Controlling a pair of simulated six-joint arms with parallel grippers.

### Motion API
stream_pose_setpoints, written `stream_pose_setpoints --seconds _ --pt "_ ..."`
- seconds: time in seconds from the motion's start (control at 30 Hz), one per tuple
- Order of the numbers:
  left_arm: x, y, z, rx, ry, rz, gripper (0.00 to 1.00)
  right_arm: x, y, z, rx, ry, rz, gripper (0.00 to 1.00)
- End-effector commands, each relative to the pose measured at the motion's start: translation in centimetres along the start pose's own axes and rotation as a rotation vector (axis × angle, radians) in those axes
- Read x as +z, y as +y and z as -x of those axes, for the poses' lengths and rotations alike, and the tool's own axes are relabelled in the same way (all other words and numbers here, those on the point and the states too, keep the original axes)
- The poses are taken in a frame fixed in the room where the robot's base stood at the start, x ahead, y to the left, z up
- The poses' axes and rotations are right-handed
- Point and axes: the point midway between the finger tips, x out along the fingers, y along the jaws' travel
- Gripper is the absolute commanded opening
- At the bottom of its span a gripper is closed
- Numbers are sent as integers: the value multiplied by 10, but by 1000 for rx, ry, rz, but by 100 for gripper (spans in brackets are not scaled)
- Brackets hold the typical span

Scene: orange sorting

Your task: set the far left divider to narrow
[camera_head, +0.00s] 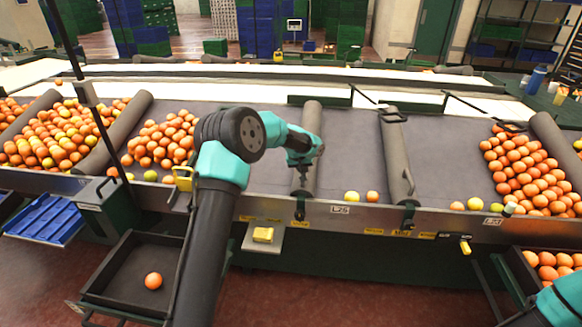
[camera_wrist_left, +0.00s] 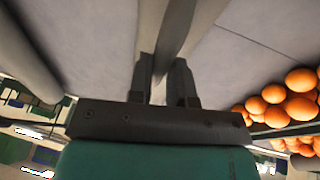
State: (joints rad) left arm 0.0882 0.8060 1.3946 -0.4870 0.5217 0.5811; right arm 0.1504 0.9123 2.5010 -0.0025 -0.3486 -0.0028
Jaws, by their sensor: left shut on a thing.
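Several grey padded dividers lie across the sloped sorting table. My left gripper (camera_head: 303,160) is over the grey divider (camera_head: 311,125) left of the table's middle. In the left wrist view, the left gripper's fingers (camera_wrist_left: 166,80) are closed on the two sides of this divider (camera_wrist_left: 176,25). Part of it is hidden behind the gripper. Another grey divider (camera_head: 397,155) lies to its right, at a slant. Further left is a padded divider (camera_head: 115,132) between two heaps of oranges, and one more (camera_head: 30,112) lies at the far left. My right gripper is out of view.
Oranges (camera_head: 160,140) are heaped left of my left arm, and more (camera_head: 525,170) lie at the right. A few loose fruits (camera_head: 352,196) rest at the front rail (camera_head: 340,210). A black tray (camera_head: 125,280) with one orange stands below. The bed beside the held divider is mostly bare.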

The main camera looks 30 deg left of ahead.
Motion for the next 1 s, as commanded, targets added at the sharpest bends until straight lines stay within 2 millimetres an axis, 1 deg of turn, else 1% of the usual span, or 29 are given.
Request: stream_pose_setpoints --seconds 0.03,0.27,0.3,0.53,0.83,1.0 --pt "0 5 0 4 2 0 0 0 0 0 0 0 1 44" --pt "0 6 0 6 2 1 0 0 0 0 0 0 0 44" --pt "0 6 0 6 2 0 23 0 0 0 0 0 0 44" --pt "1 5 -1 5 1 0 44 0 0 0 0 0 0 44" --pt "0 3 2 3 2 1 44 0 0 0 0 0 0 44" --pt "0 3 15 4 2 1 44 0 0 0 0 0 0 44"
